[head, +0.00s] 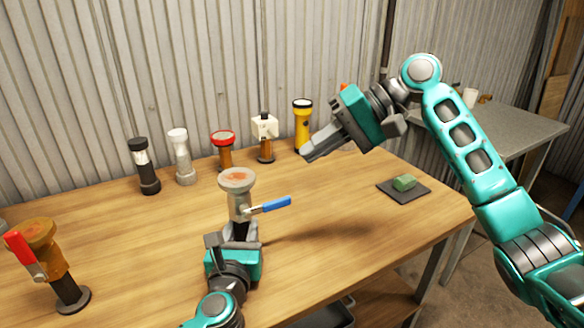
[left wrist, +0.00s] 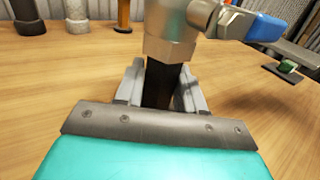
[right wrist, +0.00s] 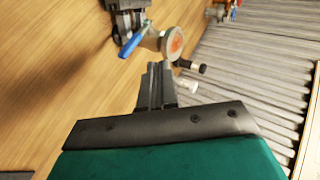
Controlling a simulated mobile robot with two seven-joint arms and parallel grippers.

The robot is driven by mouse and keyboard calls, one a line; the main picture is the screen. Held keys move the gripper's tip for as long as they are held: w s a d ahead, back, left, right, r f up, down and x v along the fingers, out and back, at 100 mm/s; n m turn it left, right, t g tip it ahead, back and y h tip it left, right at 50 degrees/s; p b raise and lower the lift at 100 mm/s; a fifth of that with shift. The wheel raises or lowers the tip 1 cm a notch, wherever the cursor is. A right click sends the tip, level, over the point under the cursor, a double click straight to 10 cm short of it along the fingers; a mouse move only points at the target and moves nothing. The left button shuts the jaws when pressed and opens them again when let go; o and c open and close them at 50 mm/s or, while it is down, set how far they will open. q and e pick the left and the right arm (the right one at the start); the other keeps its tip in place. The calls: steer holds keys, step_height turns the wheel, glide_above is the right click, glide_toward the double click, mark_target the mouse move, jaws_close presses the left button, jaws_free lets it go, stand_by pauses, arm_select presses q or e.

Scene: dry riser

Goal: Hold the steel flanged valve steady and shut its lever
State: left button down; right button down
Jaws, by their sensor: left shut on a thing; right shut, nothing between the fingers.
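The steel flanged valve (head: 240,207) stands upright mid-table, with a rusty-faced round flange on top. Its blue lever (head: 273,206) sticks out sideways to the right, across the valve's upright body. My left gripper (head: 236,238) is shut on the dark post below the steel body. The left wrist view shows that post (left wrist: 158,92) between the fingers, with the steel body (left wrist: 170,45) and blue lever (left wrist: 264,27) above. My right gripper (head: 309,154) is shut and empty, in the air behind and right of the valve. In the right wrist view the lever (right wrist: 132,45) is apart from its fingertips.
A rusty valve with a red lever (head: 22,252) stands at the front left. Several items line the back, including a yellow torch (head: 302,125) and a red-topped piece (head: 223,150). A green block (head: 404,182) lies on a dark pad at right.

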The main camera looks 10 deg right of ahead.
steer(key=shift+v, duration=1.35)
arm_select(q)
steer(key=c, duration=0.6)
jaws_free()
